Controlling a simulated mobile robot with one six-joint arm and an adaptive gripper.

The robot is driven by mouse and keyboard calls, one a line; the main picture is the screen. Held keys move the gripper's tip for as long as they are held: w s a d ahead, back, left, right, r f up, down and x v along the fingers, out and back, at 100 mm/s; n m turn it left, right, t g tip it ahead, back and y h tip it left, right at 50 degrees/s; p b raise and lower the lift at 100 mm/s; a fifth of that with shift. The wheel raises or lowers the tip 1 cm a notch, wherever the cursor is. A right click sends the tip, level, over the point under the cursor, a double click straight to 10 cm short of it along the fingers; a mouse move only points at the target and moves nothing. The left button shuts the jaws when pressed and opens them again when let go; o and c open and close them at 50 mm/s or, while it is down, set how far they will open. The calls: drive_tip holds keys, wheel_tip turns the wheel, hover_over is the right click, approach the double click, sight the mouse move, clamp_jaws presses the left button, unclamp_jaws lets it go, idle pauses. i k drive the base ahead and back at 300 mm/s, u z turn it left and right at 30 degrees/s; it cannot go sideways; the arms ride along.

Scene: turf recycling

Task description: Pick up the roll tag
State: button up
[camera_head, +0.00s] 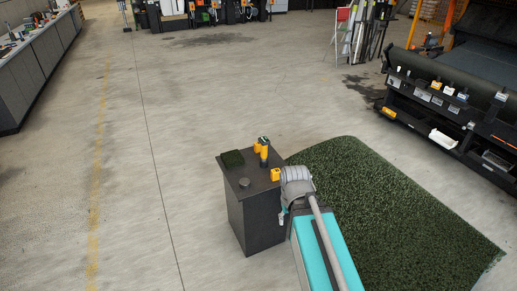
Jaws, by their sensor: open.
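A dark cabinet (255,215) stands left of my arm, with several small things on its top. A small yellow block (275,174) lies near the right edge of the top. A yellow-and-black upright cylinder (264,154) stands behind it, beside another yellow item (257,146). A dark green turf square (233,158) lies at the back left, and a small grey disc (244,182) at the front left. I cannot tell which of these is the roll tag. My grey arm hides part of the cabinet's right side. I cannot make out my gripper's fingers.
A large green turf sheet (400,205) covers the floor to the right. A dark machine with shelves (435,105) stands at the right, and a long workbench (35,70) at the far left. The concrete floor between the workbench and cabinet is clear.

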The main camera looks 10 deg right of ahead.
sight(257, 144)
drive_tip(key=u, duration=0.1)
drive_tip(key=i, duration=0.95)
drive_tip(key=z, duration=0.05)
